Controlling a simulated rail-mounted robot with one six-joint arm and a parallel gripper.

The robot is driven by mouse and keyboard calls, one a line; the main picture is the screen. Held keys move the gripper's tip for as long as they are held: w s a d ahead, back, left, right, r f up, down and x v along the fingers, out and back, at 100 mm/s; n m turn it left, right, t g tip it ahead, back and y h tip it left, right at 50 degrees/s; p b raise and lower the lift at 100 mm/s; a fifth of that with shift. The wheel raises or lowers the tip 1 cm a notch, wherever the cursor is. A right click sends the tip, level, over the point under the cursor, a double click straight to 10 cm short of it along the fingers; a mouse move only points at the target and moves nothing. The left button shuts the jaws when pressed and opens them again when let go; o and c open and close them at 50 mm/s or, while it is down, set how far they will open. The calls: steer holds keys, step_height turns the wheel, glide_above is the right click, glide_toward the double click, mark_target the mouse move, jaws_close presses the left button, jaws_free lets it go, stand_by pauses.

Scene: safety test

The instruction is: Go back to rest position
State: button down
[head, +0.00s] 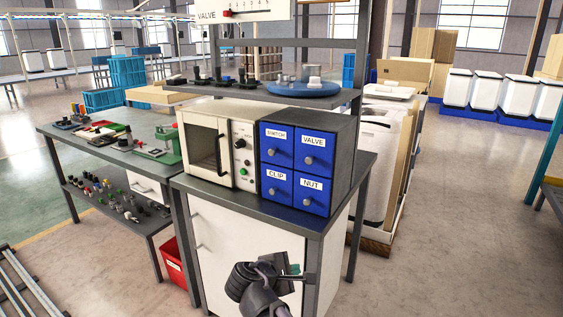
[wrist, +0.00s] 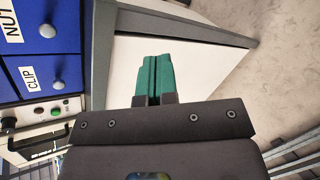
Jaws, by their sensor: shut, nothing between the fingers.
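My gripper (head: 292,269) is in front of the white cabinet (head: 222,250), below the worktop's front edge. In the wrist view my gripper's green fingers (wrist: 153,77) are together with nothing between them. The white cabinet front (wrist: 190,70) is beyond them. My gripper appears apart from the cabinet, though the exact gap cannot be told.
A blue drawer unit (head: 295,165) labelled SWITCH, VALVE, CLIP and NUT stands on the worktop beside a cream oven-like box (head: 205,145). A workbench (head: 90,150) with small parts is at left. A red bin (head: 172,262) sits on the floor. Open floor lies at right.

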steer(key=s+d+f+m+g+y, duration=0.85)
steer(key=s+d+m, duration=0.25)
steer(key=d+m, duration=0.45)
step_height(320, 180, up, 22)
steer(key=m+p, duration=0.1)
steer(key=p, duration=2.1)
steer(key=shift+w+a+g+p, duration=0.2)
steer(key=shift+a+g+p, duration=0.1)
steer(key=shift+a+g, duration=0.15)
steer(key=shift+m, duration=0.25)
